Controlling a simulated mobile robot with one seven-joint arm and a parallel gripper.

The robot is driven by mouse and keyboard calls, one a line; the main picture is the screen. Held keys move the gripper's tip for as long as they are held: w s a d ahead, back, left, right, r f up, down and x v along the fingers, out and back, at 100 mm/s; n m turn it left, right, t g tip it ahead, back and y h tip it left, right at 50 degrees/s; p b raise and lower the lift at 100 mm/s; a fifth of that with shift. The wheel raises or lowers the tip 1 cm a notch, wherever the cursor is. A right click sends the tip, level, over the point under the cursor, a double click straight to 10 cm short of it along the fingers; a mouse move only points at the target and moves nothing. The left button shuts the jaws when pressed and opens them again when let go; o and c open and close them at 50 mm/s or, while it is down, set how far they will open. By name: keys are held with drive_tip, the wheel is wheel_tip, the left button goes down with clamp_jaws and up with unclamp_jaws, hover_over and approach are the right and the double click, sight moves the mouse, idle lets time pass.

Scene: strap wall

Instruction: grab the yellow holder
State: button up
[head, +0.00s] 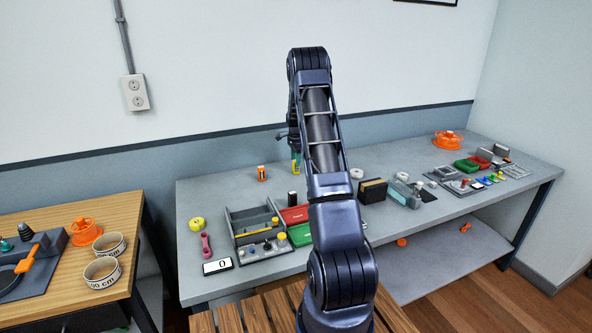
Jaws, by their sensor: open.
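A small yellow round thing (197,224) with a dark centre lies at the left end of the grey bench; it is too small for me to tell whether it is the yellow holder. A narrow upright yellow-green and blue thing (296,162) shows just below my wrist, partly behind my arm. My gripper (293,146) is above the back of the bench, mostly hidden by my arm. Its jaws are open; the fingertips do not show clearly. I cannot tell whether it touches the yellow-green and blue thing.
The grey bench (400,224) holds a grey divided tray (240,220), a red bin (294,214), a pink tool (206,245), and an orange-and-black cylinder (262,173). A wooden table (40,226) stands at left. Bare bench lies around the orange-and-black cylinder.

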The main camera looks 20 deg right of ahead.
sight(296, 167)
drive_tip(key=shift+f, duration=2.6)
drive_tip(key=c, duration=1.1)
drive_tip(key=shift+r, duration=0.1)
